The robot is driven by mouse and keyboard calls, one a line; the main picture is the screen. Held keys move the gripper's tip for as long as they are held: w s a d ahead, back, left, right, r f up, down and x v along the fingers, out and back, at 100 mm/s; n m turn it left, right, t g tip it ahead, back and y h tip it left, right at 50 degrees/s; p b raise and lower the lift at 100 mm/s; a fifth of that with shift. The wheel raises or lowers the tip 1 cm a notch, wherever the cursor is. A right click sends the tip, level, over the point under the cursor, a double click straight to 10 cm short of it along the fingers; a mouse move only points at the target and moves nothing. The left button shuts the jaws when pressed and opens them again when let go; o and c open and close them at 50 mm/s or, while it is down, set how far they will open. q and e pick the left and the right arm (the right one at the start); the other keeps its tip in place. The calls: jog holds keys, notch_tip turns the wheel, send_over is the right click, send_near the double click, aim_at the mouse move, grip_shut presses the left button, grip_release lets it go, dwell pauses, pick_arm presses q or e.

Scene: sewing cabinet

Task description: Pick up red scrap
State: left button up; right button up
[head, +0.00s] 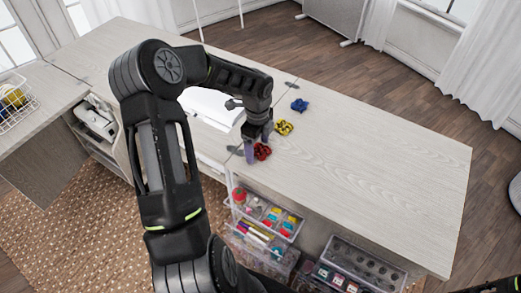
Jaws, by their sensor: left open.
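The red scrap (262,151) is a small crumpled piece on the light wooden tabletop (370,165), near its front edge. My left gripper (257,148) points down right at the red scrap, with its fingers beside it. The fingers are open, and part of the scrap may be hidden by them. I cannot tell whether they touch it. Only a dark part of my right arm shows at the bottom right corner; its gripper is out of view.
A yellow scrap (284,128) and a blue scrap (299,105) lie behind the red one. A white object (212,106) is partly hidden behind my left arm. Clear drawers (262,216) with supplies and a tray (352,266) stand below the front edge. The tabletop's right side is clear.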

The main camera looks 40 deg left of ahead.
pick_arm(q)
jog(key=shift+c, duration=0.5)
jog(key=c, duration=1.4)
